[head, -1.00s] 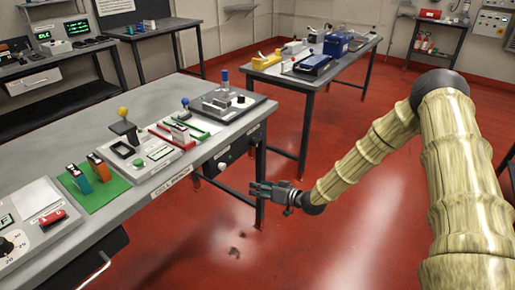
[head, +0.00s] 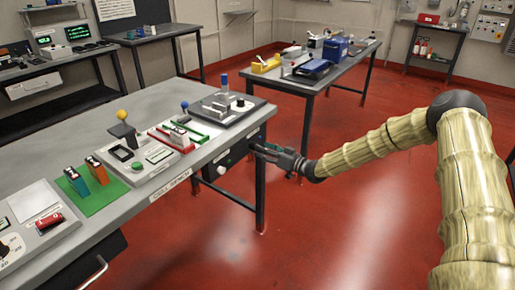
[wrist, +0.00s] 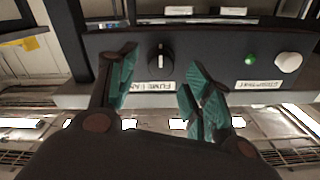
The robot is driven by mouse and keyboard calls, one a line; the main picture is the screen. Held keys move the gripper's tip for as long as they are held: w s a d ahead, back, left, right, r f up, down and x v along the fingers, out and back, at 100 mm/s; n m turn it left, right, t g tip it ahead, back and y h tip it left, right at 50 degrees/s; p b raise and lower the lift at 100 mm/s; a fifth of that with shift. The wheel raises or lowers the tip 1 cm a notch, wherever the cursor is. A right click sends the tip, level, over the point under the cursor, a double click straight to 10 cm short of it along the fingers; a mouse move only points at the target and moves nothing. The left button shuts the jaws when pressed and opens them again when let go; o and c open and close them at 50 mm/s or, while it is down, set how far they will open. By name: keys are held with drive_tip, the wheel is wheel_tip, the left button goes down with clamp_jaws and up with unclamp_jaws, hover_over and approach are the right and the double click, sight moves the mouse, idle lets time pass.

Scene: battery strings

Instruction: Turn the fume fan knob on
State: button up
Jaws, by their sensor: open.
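The fume fan knob (wrist: 160,62) is a black round knob with a light pointer line standing about upright, on a dark panel (wrist: 210,45). A label (wrist: 154,86) reading as fume fan sits just below it. My gripper (wrist: 155,85) is open, with its teal fingertips to the left and right of the knob and lower in the wrist view. I see no clear contact with the knob. In the head view my gripper (head: 258,150) is at the panel (head: 236,153) under the bench's right end; the knob cannot be made out there.
On the same panel are a green light (wrist: 250,60) and a white knob (wrist: 288,62) with its own label. The bench top (head: 190,165) above carries several devices. The red floor (head: 330,220) right of the bench is clear.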

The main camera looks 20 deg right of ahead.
sight(254, 146)
drive_tip(key=shift+x, duration=2)
drive_tip(key=c, duration=1)
